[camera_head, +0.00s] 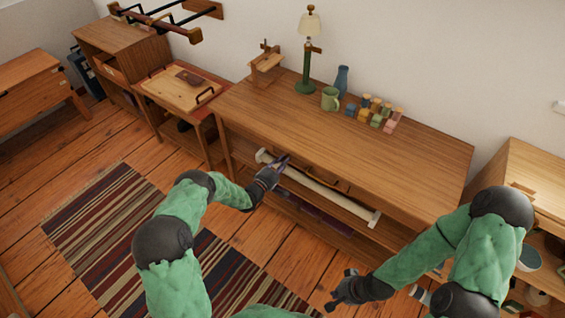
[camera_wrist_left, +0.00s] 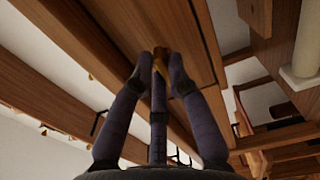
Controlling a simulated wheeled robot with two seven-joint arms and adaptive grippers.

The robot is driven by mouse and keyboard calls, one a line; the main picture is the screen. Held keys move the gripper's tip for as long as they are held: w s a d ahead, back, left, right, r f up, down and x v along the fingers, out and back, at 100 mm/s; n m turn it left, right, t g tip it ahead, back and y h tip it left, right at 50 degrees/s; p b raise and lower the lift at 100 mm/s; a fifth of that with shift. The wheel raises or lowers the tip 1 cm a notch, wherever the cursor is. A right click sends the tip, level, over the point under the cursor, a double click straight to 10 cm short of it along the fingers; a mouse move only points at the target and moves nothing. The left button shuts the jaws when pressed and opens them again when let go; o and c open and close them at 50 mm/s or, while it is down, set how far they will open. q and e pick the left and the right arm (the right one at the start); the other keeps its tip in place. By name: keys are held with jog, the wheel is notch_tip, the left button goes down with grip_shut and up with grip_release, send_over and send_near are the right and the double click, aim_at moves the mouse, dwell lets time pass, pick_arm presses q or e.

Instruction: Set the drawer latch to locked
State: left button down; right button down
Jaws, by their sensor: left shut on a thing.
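A small brass-coloured latch (camera_wrist_left: 160,64) shows between the fingertips of my left gripper (camera_wrist_left: 160,70) in the left wrist view. The fingers are shut on it and hide much of it, so I cannot tell its setting. Behind it is the wooden drawer front (camera_wrist_left: 190,25). In the head view my left gripper (camera_head: 283,161) is at the front edge of the long wooden table (camera_head: 410,150), and the latch is hidden there. My right gripper (camera_head: 338,297) is open and empty, low over the floor in front of the table.
A cream rail (camera_head: 325,192) runs along the table's front, just below the top and close to my left gripper. A lamp (camera_head: 307,50), a green mug (camera_head: 330,98), a blue vase (camera_head: 342,80) and several coloured blocks (camera_head: 376,112) stand at the back. A striped rug (camera_head: 105,215) covers the floor.

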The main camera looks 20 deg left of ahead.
dwell(0.3)
pick_arm(q)
jog(key=c, duration=1.2)
grip_release()
jog(key=v, duration=1.2)
jog(key=shift+d, duration=0.1)
